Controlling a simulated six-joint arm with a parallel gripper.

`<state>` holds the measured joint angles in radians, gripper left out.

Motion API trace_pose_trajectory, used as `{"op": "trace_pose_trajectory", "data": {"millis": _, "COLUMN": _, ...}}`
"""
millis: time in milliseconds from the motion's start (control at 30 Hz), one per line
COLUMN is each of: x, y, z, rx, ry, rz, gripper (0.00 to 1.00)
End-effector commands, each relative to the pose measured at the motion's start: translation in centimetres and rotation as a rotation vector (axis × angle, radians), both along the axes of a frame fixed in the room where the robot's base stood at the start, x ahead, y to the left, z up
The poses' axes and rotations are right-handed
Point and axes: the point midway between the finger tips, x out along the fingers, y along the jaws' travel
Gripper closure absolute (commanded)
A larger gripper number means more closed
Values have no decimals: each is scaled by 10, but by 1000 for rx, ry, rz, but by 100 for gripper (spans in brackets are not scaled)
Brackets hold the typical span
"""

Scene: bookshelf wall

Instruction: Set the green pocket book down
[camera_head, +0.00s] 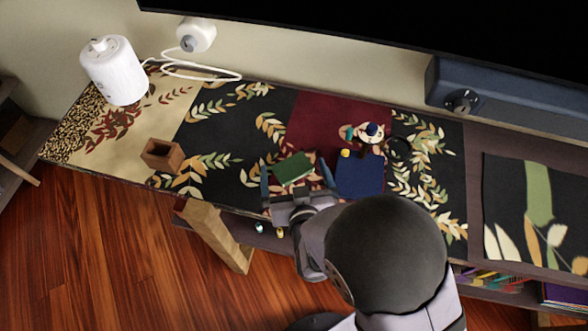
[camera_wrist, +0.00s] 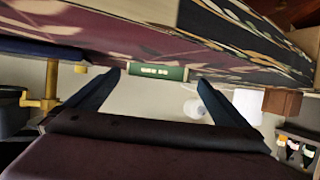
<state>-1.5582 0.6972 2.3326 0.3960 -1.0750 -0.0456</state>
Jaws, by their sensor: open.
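The green pocket book (camera_head: 292,169) lies flat on the patterned cloth near the front edge of the long shelf top. In the wrist view its green spine with pale lettering (camera_wrist: 158,72) rests against the cloth surface, which appears upside down there. My gripper (camera_head: 295,167) is open at the book, with one blue finger to either side of it. In the wrist view the fingers (camera_wrist: 158,80) stand wide of the book's ends, with visible gaps, and hold nothing.
A dark blue flat object (camera_head: 360,176) lies close to the right of my gripper, with a small figure (camera_head: 372,131) behind it. A square wooden cup (camera_head: 162,154) stands at left, and a white canister (camera_head: 113,70) further back. Cloth between cup and book is clear.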

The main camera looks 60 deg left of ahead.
Motion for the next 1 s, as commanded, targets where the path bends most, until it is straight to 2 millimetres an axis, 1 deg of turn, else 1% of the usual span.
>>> {"op": "trace_pose_trajectory", "data": {"millis": 300, "x": -17, "y": -38, "z": 16, "rx": -2, "ry": 1, "rz": 4, "gripper": 0}}
{"op": "trace_pose_trajectory", "data": {"millis": 400, "x": -21, "y": -49, "z": 24, "rx": -4, "ry": 0, "rz": 2, "gripper": 0}}
{"op": "trace_pose_trajectory", "data": {"millis": 500, "x": -24, "y": -56, "z": 26, "rx": -4, "ry": 1, "rz": 3, "gripper": 0}}
{"op": "trace_pose_trajectory", "data": {"millis": 700, "x": -26, "y": -62, "z": 28, "rx": -1, "ry": 0, "rz": 0, "gripper": 0}}
{"op": "trace_pose_trajectory", "data": {"millis": 1000, "x": -26, "y": -62, "z": 27, "rx": -1, "ry": 0, "rz": 0, "gripper": 0}}
